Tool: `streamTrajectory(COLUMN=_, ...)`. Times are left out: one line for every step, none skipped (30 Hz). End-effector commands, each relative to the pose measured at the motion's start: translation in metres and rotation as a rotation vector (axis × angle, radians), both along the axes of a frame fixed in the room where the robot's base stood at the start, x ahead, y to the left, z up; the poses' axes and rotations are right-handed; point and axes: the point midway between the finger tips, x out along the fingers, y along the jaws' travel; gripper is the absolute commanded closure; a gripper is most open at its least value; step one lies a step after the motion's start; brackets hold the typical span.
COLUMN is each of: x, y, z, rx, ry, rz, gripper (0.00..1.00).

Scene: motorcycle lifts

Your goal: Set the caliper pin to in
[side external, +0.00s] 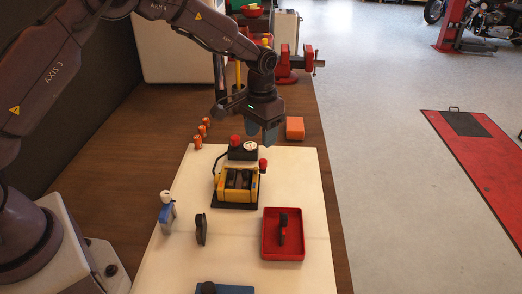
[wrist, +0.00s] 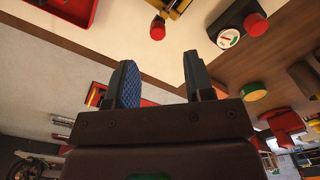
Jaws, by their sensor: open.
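A yellow caliper-like body (side external: 238,185) with dark inner parts sits on a black base on the pale mat. A red-headed pin or knob (side external: 263,165) stands at its right back corner; in the wrist view this red head (wrist: 157,30) shows beside the yellow body (wrist: 175,5). I cannot tell whether it is in or out. My gripper (side external: 262,135) is open and empty, above and behind the caliper. In the wrist view, my gripper (wrist: 159,60) has its two fingers apart with nothing between them.
A black box with a gauge (side external: 250,146) and a red knob (side external: 235,140) stands behind the caliper. A red tray (side external: 270,253) holds a dark tool. Small dark and blue items stand at left. An orange block (side external: 295,127) lies at the back right.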

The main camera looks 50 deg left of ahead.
Motion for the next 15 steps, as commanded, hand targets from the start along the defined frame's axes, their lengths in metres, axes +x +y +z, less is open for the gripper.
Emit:
streamTrajectory(x=0.001, y=0.0, z=0.012, rx=0.0, ry=-0.005, rz=0.0, gripper=0.52)
streamTrajectory(x=0.001, y=0.0, z=0.017, rx=0.0, ry=-0.004, rz=0.0, gripper=0.52)
streamTrajectory(x=0.001, y=0.0, z=0.024, rx=0.0, ry=-0.004, rz=0.0, gripper=0.52)
streamTrajectory(x=0.001, y=0.0, z=0.029, rx=0.0, ry=-0.003, rz=0.0, gripper=0.52)
streamTrajectory(x=0.001, y=0.0, z=0.033, rx=0.001, ry=-0.003, rz=0.0, gripper=0.52)
streamTrajectory(x=0.001, y=0.001, z=0.038, rx=0.001, ry=-0.002, rz=0.001, gripper=0.52)
streamTrajectory(x=0.0, y=0.001, z=0.041, rx=0.001, ry=-0.001, rz=0.001, gripper=0.52)
streamTrajectory(x=0.0, y=0.001, z=0.043, rx=0.001, ry=-0.001, rz=0.001, gripper=0.52)
streamTrajectory(x=0.0, y=0.001, z=0.046, rx=0.001, ry=-0.001, rz=0.001, gripper=0.52)
streamTrajectory(x=0.0, y=0.001, z=0.047, rx=0.001, ry=-0.001, rz=0.001, gripper=0.52)
streamTrajectory(x=0.0, y=0.001, z=0.048, rx=0.001, ry=0.0, rz=0.001, gripper=0.52)
streamTrajectory(x=0.0, y=0.001, z=0.049, rx=0.001, ry=0.001, rz=0.001, gripper=0.52)
streamTrajectory(x=0.0, y=0.001, z=0.05, rx=0.001, ry=0.001, rz=0.001, gripper=0.52)
streamTrajectory(x=0.0, y=0.001, z=0.05, rx=0.001, ry=0.002, rz=0.001, gripper=0.52)
streamTrajectory(x=0.0, y=0.001, z=0.05, rx=0.001, ry=0.002, rz=0.001, gripper=0.52)
